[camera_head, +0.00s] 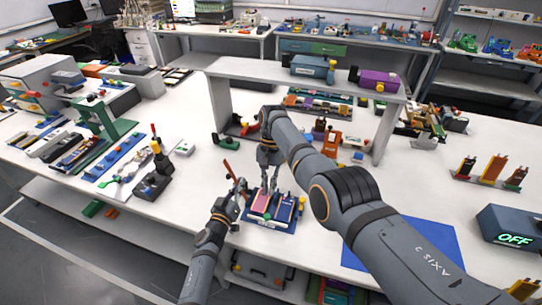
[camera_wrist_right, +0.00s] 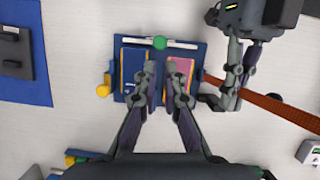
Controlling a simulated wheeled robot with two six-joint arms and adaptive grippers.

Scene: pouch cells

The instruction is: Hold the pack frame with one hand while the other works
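The blue pack frame (camera_head: 288,222) lies flat near the table's front edge. In the right wrist view the frame (camera_wrist_right: 160,103) holds a dark blue cell (camera_wrist_right: 133,66) and a pink cell (camera_wrist_right: 181,67) side by side; the pink cell also shows in the head view (camera_head: 261,203). My right gripper (camera_wrist_right: 165,72) points down over the frame, fingers apart, with nothing visible between them. My left gripper (camera_head: 242,190) is low beside the frame's left side; it also shows in the right wrist view (camera_wrist_right: 228,100). Whether it grips the frame's edge is unclear.
A rust-red strip (camera_wrist_right: 275,107) runs outward from the frame past my left gripper's fingers. A blue mat (camera_head: 365,258) lies to the right, partly behind my right arm. A raised shelf (camera_head: 310,78) stands behind. A black tool stand (camera_head: 153,185) is at left.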

